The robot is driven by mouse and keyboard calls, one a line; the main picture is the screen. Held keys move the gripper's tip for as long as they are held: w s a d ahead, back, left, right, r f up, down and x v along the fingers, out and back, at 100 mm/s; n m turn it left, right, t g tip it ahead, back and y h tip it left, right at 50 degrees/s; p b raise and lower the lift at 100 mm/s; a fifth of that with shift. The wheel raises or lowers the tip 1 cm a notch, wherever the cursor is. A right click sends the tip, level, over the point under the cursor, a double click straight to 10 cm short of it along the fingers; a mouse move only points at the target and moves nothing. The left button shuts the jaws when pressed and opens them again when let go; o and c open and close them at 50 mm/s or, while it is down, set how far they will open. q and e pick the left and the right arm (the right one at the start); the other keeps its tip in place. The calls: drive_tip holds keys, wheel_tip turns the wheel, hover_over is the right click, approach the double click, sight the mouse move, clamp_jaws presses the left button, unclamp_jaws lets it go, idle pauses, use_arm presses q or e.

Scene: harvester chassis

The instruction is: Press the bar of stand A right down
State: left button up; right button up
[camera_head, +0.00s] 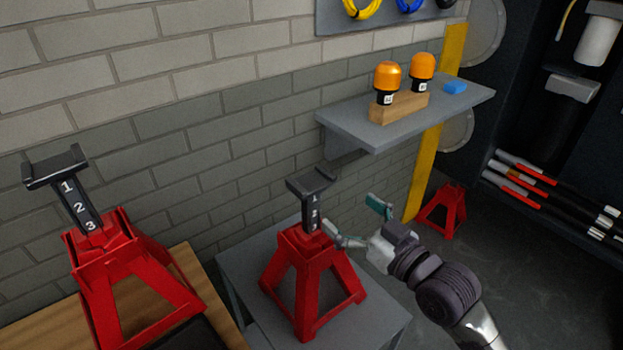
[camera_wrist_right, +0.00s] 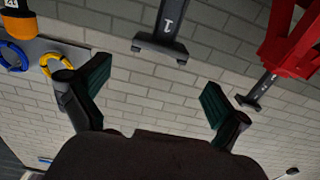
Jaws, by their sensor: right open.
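Two red jack stands with dark numbered bars are in the head view. The left stand (camera_head: 131,292) has its bar (camera_head: 75,197) far out, showing 1, 2 and 3. The middle stand (camera_head: 304,270) has its bar (camera_head: 311,201) raised too, with a saddle on top. I cannot tell which is stand A. My right gripper (camera_head: 354,219) is open and empty, just right of the middle stand's bar, one fingertip close to its foot; contact is unclear. The wrist view shows both open fingers (camera_wrist_right: 155,88) and a numbered bar (camera_wrist_right: 169,22) beyond them. My left gripper is out of view.
The middle stand is on a grey table (camera_head: 384,322), the left one on a wooden top (camera_head: 39,328). A grey wall shelf (camera_head: 453,105) with orange-capped items (camera_head: 388,76) juts out above right. Another red stand (camera_head: 443,212) is on the floor. A brick wall is behind.

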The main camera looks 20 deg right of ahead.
sight(311, 181)
drive_tip(key=p+x, duration=0.2)
drive_tip(key=x, duration=0.9)
drive_tip(key=shift+w+a+f, duration=0.1)
drive_tip(key=shift+w, duration=0.2)
drive_tip(key=shift+c, duration=0.3)
drive_tip(key=c, duration=1.3)
drive_tip(key=shift+o, duration=0.2)
wheel_tip(311, 181, down, 10)
drive_tip(key=b, duration=0.5)
drive_tip(key=shift+r, duration=0.2)
drive_tip(key=o, duration=1.3)
drive_tip(key=shift+f, duration=0.1)
drive_tip(key=shift+c, duration=0.2)
drive_tip(key=shift+o, duration=0.3)
